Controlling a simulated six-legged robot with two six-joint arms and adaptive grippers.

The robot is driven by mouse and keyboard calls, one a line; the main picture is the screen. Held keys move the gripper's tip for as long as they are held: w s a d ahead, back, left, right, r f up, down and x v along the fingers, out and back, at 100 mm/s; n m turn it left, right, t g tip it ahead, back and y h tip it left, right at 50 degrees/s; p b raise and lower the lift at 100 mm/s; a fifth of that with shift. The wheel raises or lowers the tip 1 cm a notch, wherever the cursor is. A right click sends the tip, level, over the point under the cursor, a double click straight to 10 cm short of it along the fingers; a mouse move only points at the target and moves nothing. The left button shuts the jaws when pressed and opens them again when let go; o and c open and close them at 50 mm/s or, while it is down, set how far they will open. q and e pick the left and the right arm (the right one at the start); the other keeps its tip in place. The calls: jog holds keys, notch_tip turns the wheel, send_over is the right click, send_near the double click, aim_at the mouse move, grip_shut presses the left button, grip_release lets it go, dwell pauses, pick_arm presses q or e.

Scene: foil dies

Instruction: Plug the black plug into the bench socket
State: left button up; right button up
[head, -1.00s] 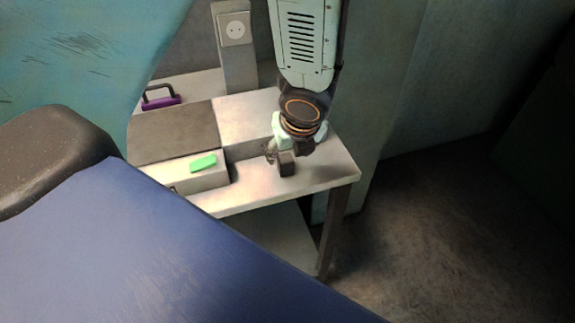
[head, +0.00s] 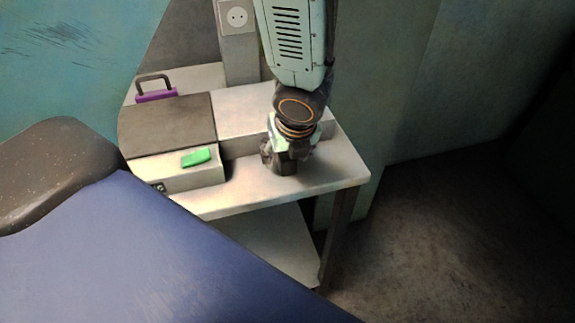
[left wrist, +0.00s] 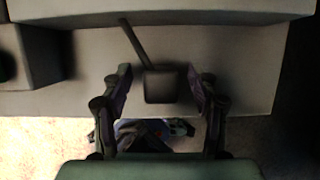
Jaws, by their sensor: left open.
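The black plug (left wrist: 161,86) stands on the bench top in the left wrist view, with a dark strip or shadow running from it toward the upper left. My left gripper (left wrist: 160,88) is open, with one finger on each side of the plug and a gap on both sides. In the head view my left gripper (head: 284,158) is low over the bench and mostly covers the plug (head: 285,168). The bench socket (head: 237,16) is a white outlet on a grey post at the back of the bench. My right gripper is not in view.
The bench (head: 335,180) has a raised block with a dark pad (head: 165,128). A green block (head: 196,157) lies on its front part. A purple object with a dark handle (head: 156,95) is at the back left. Open floor (head: 440,240) lies to the right.

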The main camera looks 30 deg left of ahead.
aim_at(287, 154)
pick_arm(q)
jog(key=shift+w+d, duration=0.1)
jog(key=shift+d+r, duration=0.2)
jog(key=shift+s, duration=0.25)
jog(key=shift+a, duration=0.25)
jog(key=c, duration=0.3)
jog(key=shift+w+d, duration=0.1)
jog(key=shift+d, duration=0.1)
jog(key=c, duration=0.5)
jog(key=shift+a, duration=0.1)
jog(key=c, duration=0.4)
jog(key=shift+r+p, duration=0.35)
jog(key=shift+p, duration=0.1)
notch_tip(287, 154, up, 9)
jog(key=p, duration=0.7)
jog(key=shift+r, duration=0.15)
